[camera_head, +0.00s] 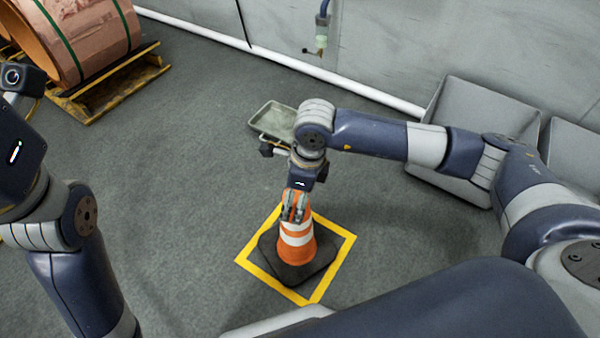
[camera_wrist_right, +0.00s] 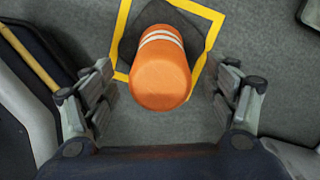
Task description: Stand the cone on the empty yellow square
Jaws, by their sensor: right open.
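The orange cone (camera_head: 297,247) with white bands and a dark base stands upright inside the yellow square (camera_head: 345,250) on the floor. The base lies within the yellow outline, turned a little against it. My right gripper (camera_head: 296,208) is at the cone's top from above. In the right wrist view the cone (camera_wrist_right: 160,80) shows between the two spread fingers of my right gripper (camera_wrist_right: 164,95), with a gap on each side. The yellow square (camera_wrist_right: 122,20) shows behind it. My left arm is at the left edge, and its fingers are out of view.
A grey-green tray (camera_head: 275,119) lies on the floor behind my right wrist. Grey bins (camera_head: 480,110) stand along the wall at right. A copper foil roll (camera_head: 85,35) rests on a yellow-edged pallet (camera_head: 120,88) at back left. The floor left of the square is clear.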

